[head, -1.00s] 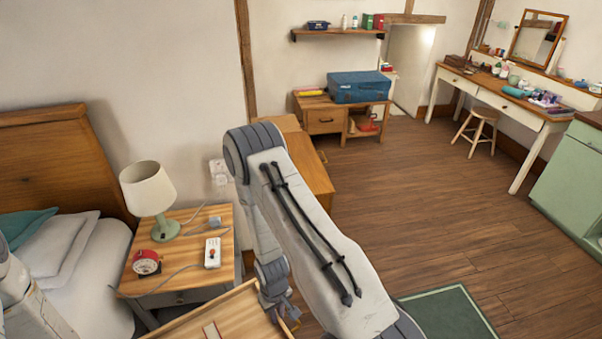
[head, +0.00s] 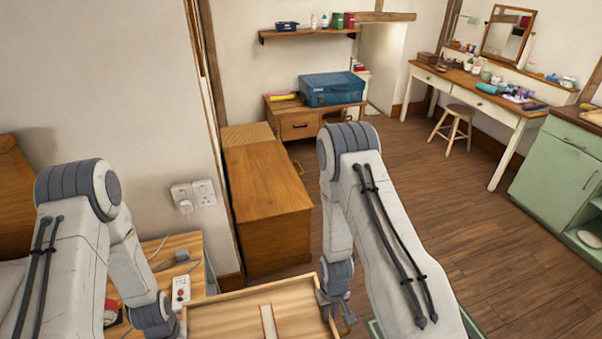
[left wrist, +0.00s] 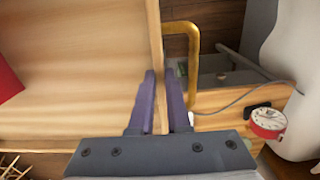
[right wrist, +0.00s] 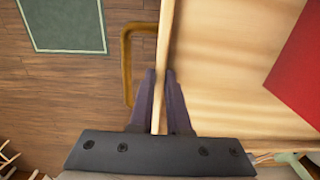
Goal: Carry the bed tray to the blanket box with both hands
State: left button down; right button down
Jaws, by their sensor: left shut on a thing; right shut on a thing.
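The wooden bed tray (head: 230,312) is low in the head view, with its near part cut off by the frame. My left gripper (left wrist: 162,78) is shut on one side wall of the tray, beside a brass-coloured handle (left wrist: 181,27). My right gripper (right wrist: 160,78) is shut on the opposite side wall, beside another handle (right wrist: 127,60). A red flat thing (right wrist: 308,70) shows on the tray. The wooden blanket box (head: 262,180), apparently the long chest against the wall, stands beyond the tray with its lid closed and bare.
The bedside table (head: 185,250) is left of the tray, with a white socket strip (head: 181,290), cables and a red alarm clock (left wrist: 268,121). A blue suitcase (head: 332,90) sits on a low cabinet behind the box. Open wooden floor (head: 440,210) lies to the right.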

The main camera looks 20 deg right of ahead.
aim_at(277, 194)
jog(key=z, duration=0.55)
jog(key=i, duration=0.7)
jog(key=z, duration=0.7)
jog(key=i, duration=1.15)
jog(key=u, duration=0.4)
jog(key=i, duration=0.9)
jog(key=u, duration=0.95)
jog(key=i, duration=0.5)
jog(key=u, duration=0.4)
